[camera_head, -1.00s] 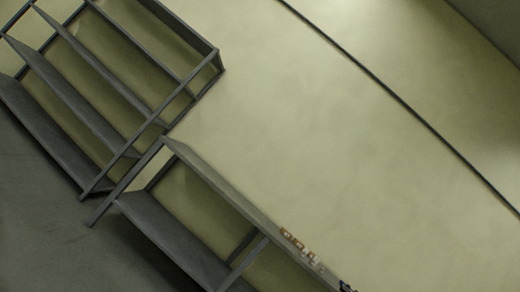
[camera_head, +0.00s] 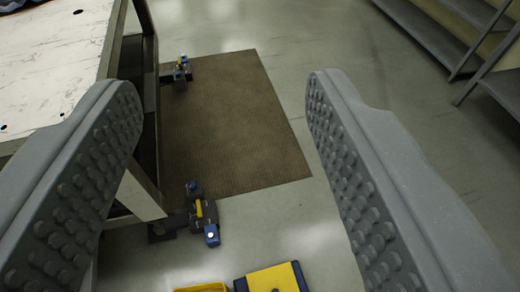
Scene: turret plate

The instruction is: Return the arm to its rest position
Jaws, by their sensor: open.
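My gripper (camera_head: 222,82) is open, with its two grey studded fingers wide apart on the left and right of the view. Nothing is between the fingers close up; the floor and a brown mat (camera_head: 235,130) show far behind the gap. The rest of my arm is not in view.
A white-topped table (camera_head: 55,60) stands at the left, partly behind the left finger. Clamp-like blue and yellow devices (camera_head: 205,212) sit by its legs. A yellow and blue case (camera_head: 272,279) is at the bottom. Grey shelving (camera_head: 430,40) stands at upper right. Open floor (camera_head: 300,45) lies between.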

